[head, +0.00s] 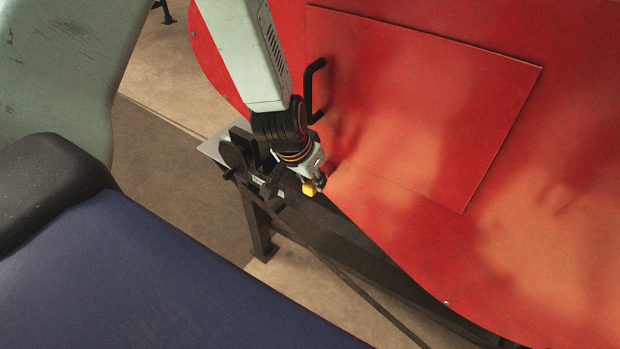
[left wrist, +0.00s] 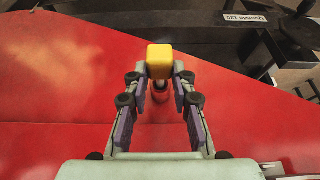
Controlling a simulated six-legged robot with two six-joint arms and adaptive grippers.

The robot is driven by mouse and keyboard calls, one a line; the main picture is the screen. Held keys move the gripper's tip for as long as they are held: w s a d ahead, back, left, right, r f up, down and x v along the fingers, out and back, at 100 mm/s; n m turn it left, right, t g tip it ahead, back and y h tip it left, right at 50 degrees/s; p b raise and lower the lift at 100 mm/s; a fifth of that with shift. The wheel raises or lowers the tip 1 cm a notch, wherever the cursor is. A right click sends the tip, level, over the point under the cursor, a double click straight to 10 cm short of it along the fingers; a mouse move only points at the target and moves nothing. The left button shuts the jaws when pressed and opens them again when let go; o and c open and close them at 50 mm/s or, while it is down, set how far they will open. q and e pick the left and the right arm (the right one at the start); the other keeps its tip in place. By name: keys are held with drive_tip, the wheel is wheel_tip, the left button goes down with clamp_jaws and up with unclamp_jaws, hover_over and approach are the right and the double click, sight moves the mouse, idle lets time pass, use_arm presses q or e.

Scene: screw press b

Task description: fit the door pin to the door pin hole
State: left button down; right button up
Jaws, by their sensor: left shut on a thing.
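The door pin, with a yellow block-shaped head (head: 308,188), is at the tip of my left gripper (head: 319,183). In the left wrist view the yellow head (left wrist: 160,58) sits between the two fingertips of the left gripper (left wrist: 160,74), which is shut on it. A short red round boss (left wrist: 160,90) shows just beyond the fingers, and a red stub (head: 328,167) shows beside the gripper in the head view. I cannot tell whether it holds the door pin hole or whether the pin touches it. My right gripper is in neither view.
A large red panel (head: 400,120) fills the right, with a rectangular door outline and a black handle (head: 315,90) close to my left arm. A dark metal frame (head: 345,240) runs under the panel's lower edge. Open floor (head: 180,175) lies left of the frame.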

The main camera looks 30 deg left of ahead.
use_arm(q)
drive_tip(key=c, duration=1)
unclamp_jaws()
drive_tip(key=shift+c, duration=0.2)
drive_tip(key=v, duration=1.2)
drive_tip(key=shift+r, duration=0.1)
drive_tip(key=shift+w, duration=0.1)
